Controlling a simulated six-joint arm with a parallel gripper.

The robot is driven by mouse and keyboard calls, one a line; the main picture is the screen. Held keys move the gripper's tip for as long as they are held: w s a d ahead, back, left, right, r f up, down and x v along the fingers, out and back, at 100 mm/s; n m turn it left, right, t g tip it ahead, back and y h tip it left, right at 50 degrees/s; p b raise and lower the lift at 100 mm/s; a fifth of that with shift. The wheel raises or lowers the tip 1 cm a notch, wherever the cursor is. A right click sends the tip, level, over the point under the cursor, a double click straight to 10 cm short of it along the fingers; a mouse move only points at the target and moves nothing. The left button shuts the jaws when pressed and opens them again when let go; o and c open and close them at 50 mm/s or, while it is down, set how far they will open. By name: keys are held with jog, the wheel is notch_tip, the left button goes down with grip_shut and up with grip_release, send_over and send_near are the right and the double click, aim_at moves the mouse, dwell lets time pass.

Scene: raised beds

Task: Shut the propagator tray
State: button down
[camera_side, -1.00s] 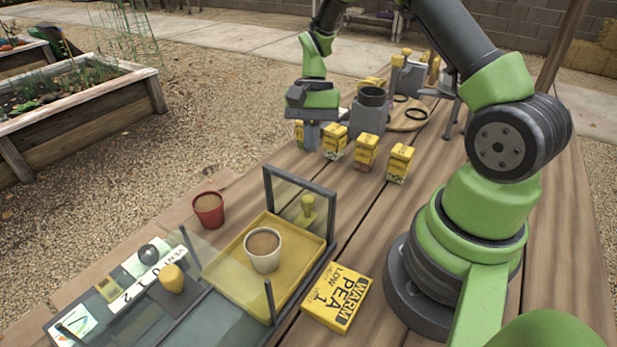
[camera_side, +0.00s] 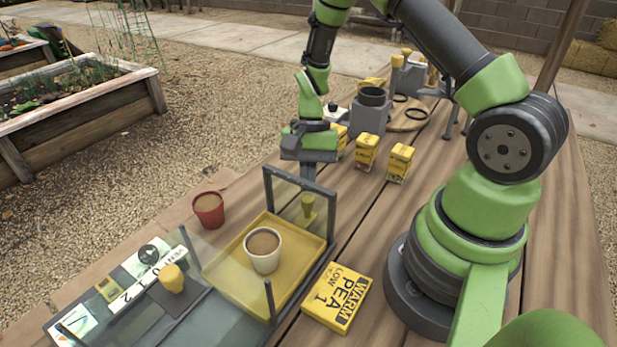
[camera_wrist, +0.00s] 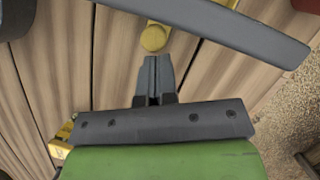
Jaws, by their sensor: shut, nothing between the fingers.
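The yellow propagator tray (camera_side: 223,272) is slid out of its glass-covered housing (camera_side: 205,315) and holds a white pot (camera_side: 263,262) of brown soil. A dark-framed clear panel (camera_side: 327,205) stands upright at the tray's outer end. A yellow knob (camera_side: 308,209) shows at this panel. My gripper (camera_side: 312,172) is just beyond the panel, on its outer side, with its fingers partly hidden by the frame. In the wrist view my shut, empty fingers (camera_wrist: 156,62) point at the knob's round end (camera_wrist: 153,38), apparently with a small gap. The dark frame bar (camera_wrist: 240,30) crosses just beyond.
A red pot (camera_side: 208,213) stands left of the tray. A yellow box marked WARM PEA (camera_side: 340,298) lies at its right. Yellow packets (camera_side: 400,161) and a grey container (camera_side: 370,112) stand farther back. A yellow knob (camera_side: 172,278) stands near labelled cards on the left.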

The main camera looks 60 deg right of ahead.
aim_at(248, 251)
jog(key=a, duration=1.6)
jog(key=shift+a, duration=0.25)
jog(key=d, duration=0.1)
jog(key=w+d+r, duration=0.1)
jog(key=w+d, duration=0.1)
jog(key=d, duration=0.1)
jog(key=shift+w+r, duration=0.15)
jog(key=s+d+r+n+t+h, duration=0.1)
jog(key=s+d+r+n+t, duration=0.15)
jog(key=r, duration=0.75)
jog(key=s+d+r+n+t, duration=0.2)
jog(key=s+r, duration=0.1)
jog(key=r, duration=0.8)
jog(key=s+d+r+n+t, duration=0.1)
jog(key=s+r+n+t, duration=0.2)
jog(key=s, duration=0.6)
jog(key=shift+d+r+n+t+h, duration=0.4)
jog(key=shift+n+t, duration=0.15)
jog(key=shift+t, duration=0.3)
